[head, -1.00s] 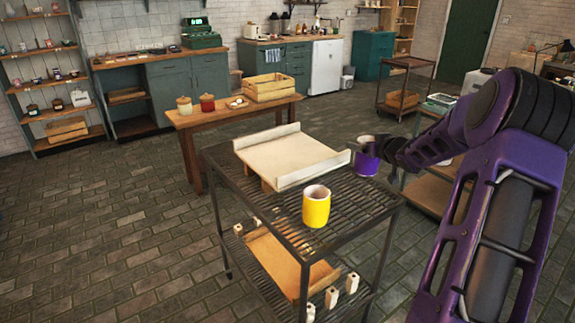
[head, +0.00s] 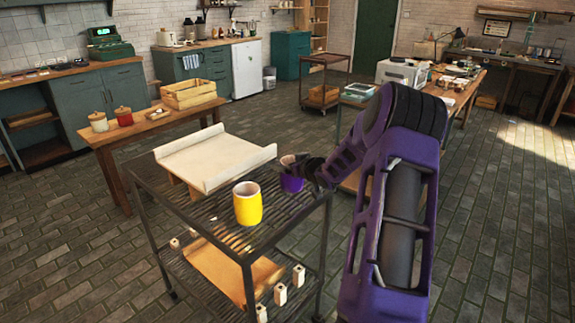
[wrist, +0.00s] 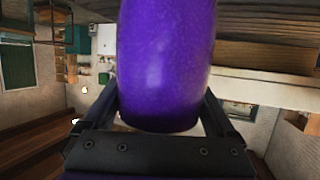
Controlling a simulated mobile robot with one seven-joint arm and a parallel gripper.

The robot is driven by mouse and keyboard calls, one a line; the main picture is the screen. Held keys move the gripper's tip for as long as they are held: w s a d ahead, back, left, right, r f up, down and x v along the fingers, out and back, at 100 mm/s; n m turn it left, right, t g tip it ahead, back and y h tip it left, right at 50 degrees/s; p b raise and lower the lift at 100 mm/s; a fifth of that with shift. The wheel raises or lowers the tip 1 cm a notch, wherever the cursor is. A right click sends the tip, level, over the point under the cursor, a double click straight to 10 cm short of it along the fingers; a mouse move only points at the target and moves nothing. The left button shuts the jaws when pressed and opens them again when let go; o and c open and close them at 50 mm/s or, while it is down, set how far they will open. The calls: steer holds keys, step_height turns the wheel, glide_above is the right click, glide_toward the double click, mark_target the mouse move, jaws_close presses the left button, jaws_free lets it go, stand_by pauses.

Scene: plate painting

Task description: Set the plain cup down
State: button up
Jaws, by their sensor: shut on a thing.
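A purple cup (head: 291,183) is held by my gripper (head: 312,170) at the right side of the metal rack's slatted top (head: 213,214), beside the white tray. In the wrist view the purple cup (wrist: 166,65) fills the middle, with a dark finger on each side of it. The gripper is shut on the cup. The cup looks roughly upright in the head view; whether its base touches the slats I cannot tell. A yellow cup (head: 247,205) stands upright on the rack top, to the left and nearer the camera.
A white tray with raised ends (head: 215,158) sits on the rack top. The lower shelf holds a brown board (head: 225,270) and small white blocks (head: 280,294). A wooden table (head: 160,126) with a crate (head: 189,93) and jars stands behind. Bare slats lie around the yellow cup.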

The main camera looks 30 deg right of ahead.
steer(key=o, duration=1.3)
steer(key=shift+f, duration=0.15)
steer(key=shift+o, duration=0.2)
steer(key=shift+r, duration=0.25)
steer(key=p+v, duration=0.1)
steer(key=v, duration=1.1)
